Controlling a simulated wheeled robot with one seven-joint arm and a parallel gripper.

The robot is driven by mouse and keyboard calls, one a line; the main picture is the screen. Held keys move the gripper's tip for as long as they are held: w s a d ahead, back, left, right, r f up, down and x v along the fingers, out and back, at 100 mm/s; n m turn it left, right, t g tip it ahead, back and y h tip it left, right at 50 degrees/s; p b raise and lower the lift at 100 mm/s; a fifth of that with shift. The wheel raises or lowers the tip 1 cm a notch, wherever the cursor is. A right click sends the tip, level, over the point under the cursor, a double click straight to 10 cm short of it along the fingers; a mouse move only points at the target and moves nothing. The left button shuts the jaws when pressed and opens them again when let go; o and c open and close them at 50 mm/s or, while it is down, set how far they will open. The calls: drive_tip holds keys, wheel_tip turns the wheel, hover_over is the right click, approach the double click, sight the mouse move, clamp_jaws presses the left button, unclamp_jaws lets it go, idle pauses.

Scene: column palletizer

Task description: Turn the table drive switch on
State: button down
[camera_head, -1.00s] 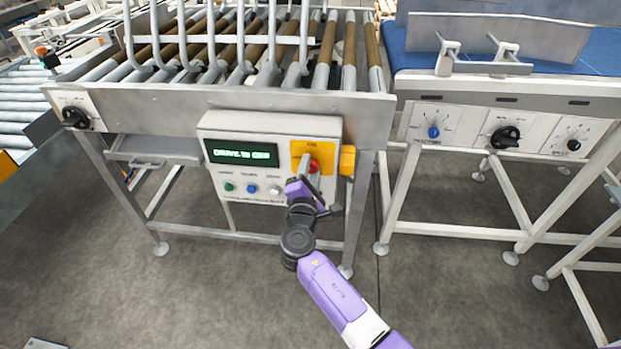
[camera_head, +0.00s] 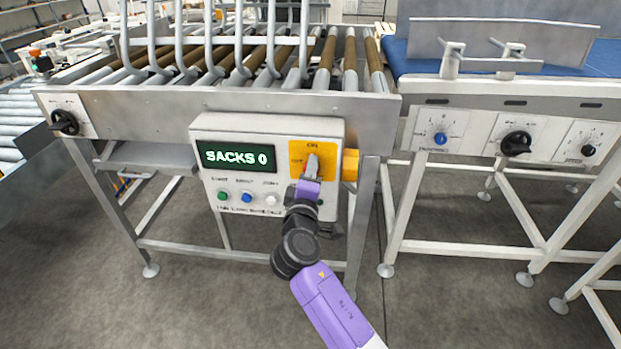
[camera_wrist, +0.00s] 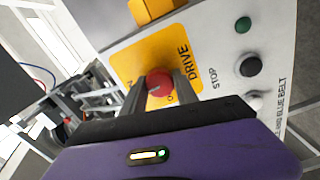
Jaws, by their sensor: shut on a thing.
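The table drive switch is a red knob (camera_wrist: 159,84) on a yellow plate (camera_head: 327,152) marked DRIVE, ON and OFF. The plate is at the right of the white control box. My gripper (camera_head: 312,166) reaches up to the plate and covers most of the knob in the head view. In the wrist view my gripper (camera_wrist: 168,86) has one finger on each side of the red knob and is shut on it. The knob's exact angle is hard to tell. The box's display (camera_head: 236,156) reads SACKS 0.
Green (camera_head: 222,195), blue (camera_head: 247,197) and white (camera_head: 271,199) buttons sit below the display. A black rotary switch (camera_head: 64,122) is on the frame at left. The belt conveyor at right has a blue knob (camera_head: 440,138) and black knobs (camera_head: 516,143). Roller table above.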

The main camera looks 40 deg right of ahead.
drive_tip(key=shift+f, duration=0.1)
idle(0.3)
drive_tip(key=c, duration=0.9)
unclamp_jaws()
drive_tip(key=shift+c, duration=0.2)
drive_tip(key=shift+s+a, duration=0.1)
drive_tip(key=v, duration=0.7)
drive_tip(key=shift+s+a, duration=0.2)
drive_tip(key=shift+a, duration=0.05)
drive_tip(key=shift+w, duration=0.1)
